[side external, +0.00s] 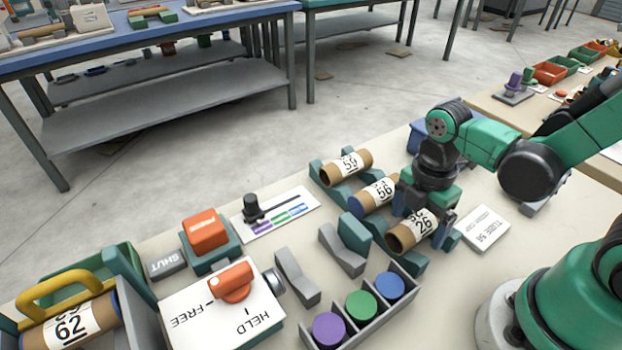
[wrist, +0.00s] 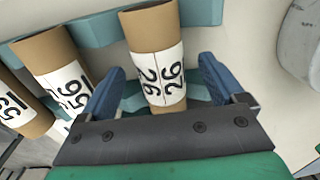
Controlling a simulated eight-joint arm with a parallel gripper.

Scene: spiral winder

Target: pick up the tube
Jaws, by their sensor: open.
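A brown cardboard tube with a white label reading 26 (side external: 413,232) lies in a teal cradle at the right end of a row. It also shows in the wrist view (wrist: 157,45). My gripper (side external: 425,216) is above this tube, pointing down, with its blue fingers (wrist: 160,66) open on either side of it. A gap shows between each finger and the tube in the wrist view. A tube labelled 56 (side external: 376,194) lies beside it, and a tube labelled 59 (side external: 346,167) lies farther left. A white card (side external: 483,230) lies on the right; its upside-down text is hard to read.
A yellow-handled carrier (side external: 68,290) holds a tube labelled 62 (side external: 72,327). A white box with an orange knob (side external: 232,282) is marked FREE and HELD. A grey tray (side external: 398,312) holds purple, green and blue caps. An empty grey and teal stand (side external: 343,250) is left of tube 26.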

